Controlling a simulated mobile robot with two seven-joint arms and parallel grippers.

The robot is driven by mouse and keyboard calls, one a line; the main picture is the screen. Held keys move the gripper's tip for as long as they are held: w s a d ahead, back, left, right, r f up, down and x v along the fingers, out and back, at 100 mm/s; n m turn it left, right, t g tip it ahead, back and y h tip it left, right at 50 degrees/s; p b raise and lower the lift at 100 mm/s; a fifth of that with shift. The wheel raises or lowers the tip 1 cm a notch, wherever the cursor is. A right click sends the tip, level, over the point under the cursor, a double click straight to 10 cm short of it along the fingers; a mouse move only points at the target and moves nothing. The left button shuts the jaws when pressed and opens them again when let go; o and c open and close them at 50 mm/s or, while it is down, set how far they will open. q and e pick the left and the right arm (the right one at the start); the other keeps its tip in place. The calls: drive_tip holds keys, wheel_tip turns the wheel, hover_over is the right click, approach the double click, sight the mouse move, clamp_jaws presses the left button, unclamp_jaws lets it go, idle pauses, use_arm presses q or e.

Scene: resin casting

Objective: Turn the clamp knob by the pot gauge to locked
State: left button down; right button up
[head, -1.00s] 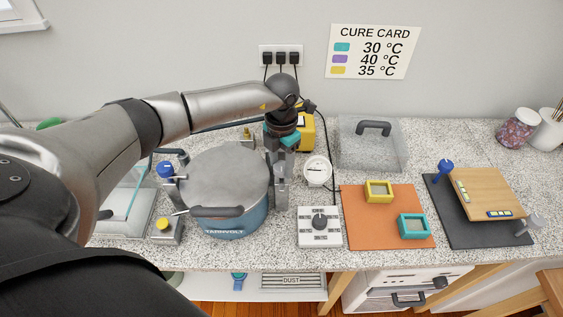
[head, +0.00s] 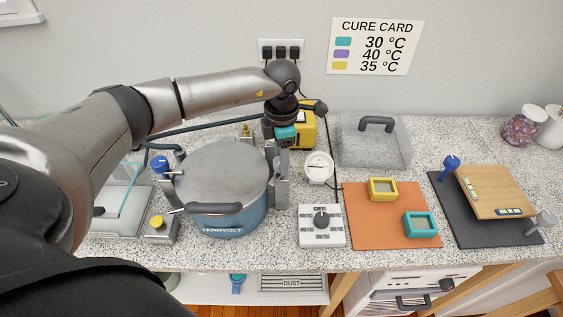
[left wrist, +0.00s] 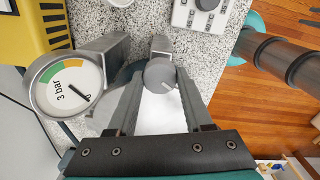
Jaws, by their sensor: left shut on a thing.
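The clamp knob (left wrist: 160,75) is a round grey knob with a pale pointer line, in the left wrist view. My left gripper (left wrist: 161,84) is shut on it, one finger on each side. In the head view my left gripper (head: 282,172) points down at the right side of the lidded pressure pot (head: 228,170), and its fingers hide the knob. The round pot gauge (left wrist: 70,88), marked 3 bar, is left of the knob in the wrist view. The gauge also shows in the head view (head: 319,167). I cannot read a locked mark. My right gripper is not in view.
A yellow box (head: 303,127) stands behind the gripper. A white control box (head: 321,226) with a dial lies in front of the gauge. An orange mat (head: 388,231) with two small molds and a clear lidded box (head: 374,145) are to the right.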

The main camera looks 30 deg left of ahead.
use_arm(q)
drive_tip(key=m+b, duration=0.4)
drive_tip(key=m, duration=0.2)
drive_tip(key=m+b, duration=0.2)
drive_tip(key=m, duration=0.3)
drive_tip(key=shift+b, duration=0.3)
drive_tip(key=shift+r+m, duration=0.1)
drive_tip(key=shift+m, duration=0.4)
drive_tip(key=shift+c, duration=1.5)
unclamp_jaws()
wheel_tip(320, 180, up, 15)
